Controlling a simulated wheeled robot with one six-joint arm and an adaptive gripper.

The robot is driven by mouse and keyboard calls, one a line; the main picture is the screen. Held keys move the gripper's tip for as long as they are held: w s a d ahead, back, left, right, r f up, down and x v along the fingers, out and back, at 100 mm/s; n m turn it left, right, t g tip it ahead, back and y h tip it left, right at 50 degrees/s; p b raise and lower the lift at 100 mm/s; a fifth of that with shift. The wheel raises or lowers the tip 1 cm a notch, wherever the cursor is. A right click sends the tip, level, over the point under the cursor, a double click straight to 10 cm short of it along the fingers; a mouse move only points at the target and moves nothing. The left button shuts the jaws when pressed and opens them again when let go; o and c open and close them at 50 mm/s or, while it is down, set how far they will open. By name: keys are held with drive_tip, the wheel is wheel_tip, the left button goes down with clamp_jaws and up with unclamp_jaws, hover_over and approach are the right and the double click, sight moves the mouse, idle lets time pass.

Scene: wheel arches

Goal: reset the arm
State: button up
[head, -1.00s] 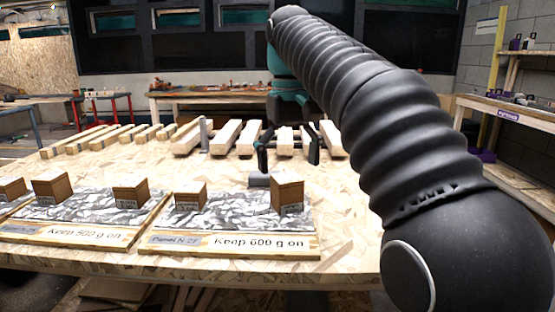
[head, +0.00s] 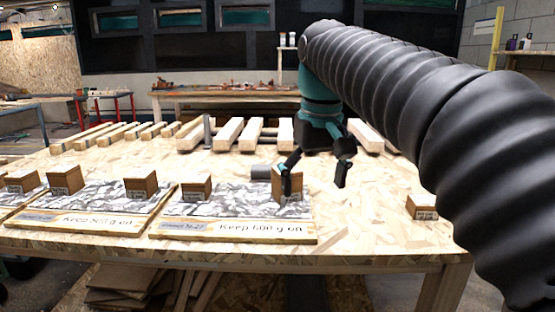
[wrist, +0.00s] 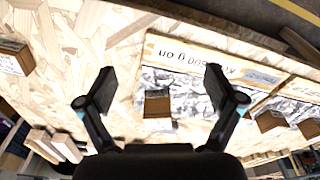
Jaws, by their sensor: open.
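My gripper (head: 315,180) is open and empty above the right part of the table, with its fingers pointing down. In the wrist view its two fingers (wrist: 160,88) are spread wide apart. A wooden block (wrist: 157,103) shows between them, below and apart from the fingers. In the head view one finger partly covers a block (head: 292,177) at the right end of the nearer panel (head: 240,228). My dark ribbed arm reaches in from the right and hides part of the table's right side.
A lone block (head: 422,207) sits on the table (head: 365,225) at the right. Another panel (head: 85,222) with blocks lies to the left. Several light wooden bars (head: 228,134) stand in a row at the back. A grey cylinder (head: 263,171) lies behind the nearer panel. Bare tabletop lies right of it.

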drive_tip(key=s+d+f+m+t, duration=0.1)
drive_tip(key=s+d+f, duration=0.3)
drive_tip(key=s+f, duration=0.4)
drive_tip(key=s+d+f+m+t, duration=0.2)
drive_tip(key=s+d+f, duration=0.3)
drive_tip(key=s+f, duration=0.3)
wheel_tip(320, 180, down, 4)
drive_tip(key=shift+s+d+f+t, duration=0.15)
drive_tip(key=shift+s+f+t, duration=0.1)
drive_tip(key=shift+s+t, duration=0.25)
drive_tip(key=shift+w, duration=0.1)
